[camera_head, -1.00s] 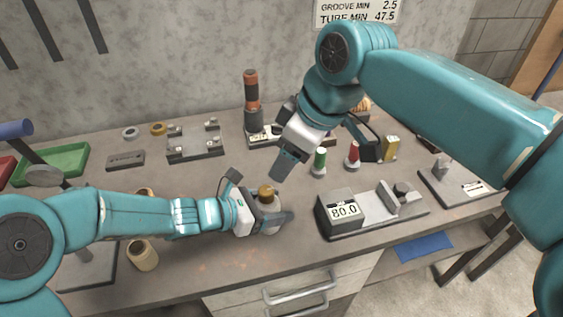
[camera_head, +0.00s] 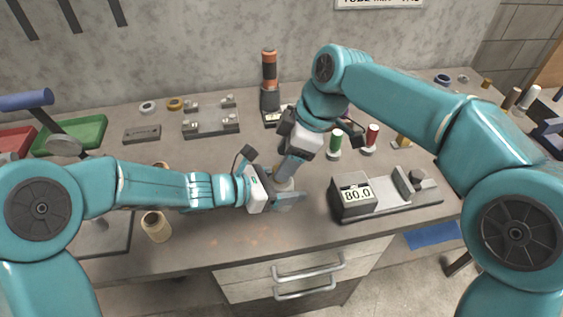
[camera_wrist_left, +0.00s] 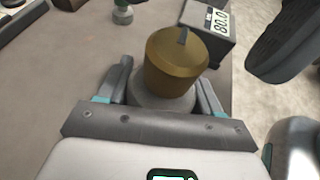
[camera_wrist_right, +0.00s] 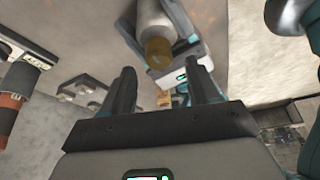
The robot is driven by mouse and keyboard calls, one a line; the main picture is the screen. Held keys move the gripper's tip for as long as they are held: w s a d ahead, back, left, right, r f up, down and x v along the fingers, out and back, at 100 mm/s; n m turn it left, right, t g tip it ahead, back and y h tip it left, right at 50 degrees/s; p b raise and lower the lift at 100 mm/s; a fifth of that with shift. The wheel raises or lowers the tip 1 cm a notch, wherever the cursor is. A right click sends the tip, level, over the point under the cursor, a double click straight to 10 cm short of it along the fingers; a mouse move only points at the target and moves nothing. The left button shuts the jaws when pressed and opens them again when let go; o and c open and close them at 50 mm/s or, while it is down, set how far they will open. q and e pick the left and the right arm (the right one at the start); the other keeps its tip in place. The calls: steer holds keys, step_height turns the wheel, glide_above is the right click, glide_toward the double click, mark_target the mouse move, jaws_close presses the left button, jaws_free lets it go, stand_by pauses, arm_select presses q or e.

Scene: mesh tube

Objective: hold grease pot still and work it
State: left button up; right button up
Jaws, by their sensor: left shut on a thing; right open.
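The grease pot (camera_wrist_left: 176,65) stands between the fingers of my left gripper (camera_wrist_left: 163,92), which is shut on its pale lower body. Its brass-coloured cap faces up in the left wrist view. In the right wrist view the pot (camera_wrist_right: 155,25) shows a grey-white body and the brass cap. In the head view my left gripper (camera_head: 285,198) is low over the bench, and the pot is mostly hidden behind my right gripper (camera_head: 290,168). My right gripper also shows in its own wrist view (camera_wrist_right: 163,85), open and empty, with the cap just beyond its fingertips.
A gauge block reading 80.0 (camera_head: 353,197) stands right of the pot. Green (camera_head: 335,142) and red (camera_head: 371,138) spools stand behind it. An orange and black tool (camera_head: 269,80) stands at the back. A tan roll (camera_head: 156,226) is near my left arm.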

steer(key=shift+x, duration=1.25)
steer(key=c, duration=1)
steer(key=shift+c, duration=0.2)
steer(key=shift+s+m, duration=0.1)
steer(key=shift+m, duration=0.3)
steer(key=m+t, duration=0.1)
steer(key=m, duration=0.2)
steer(key=shift+m+t, duration=0.3)
steer(key=shift+m+t+h, duration=0.5)
steer(key=shift+m+h, duration=0.1)
steer(key=shift+m, duration=1)
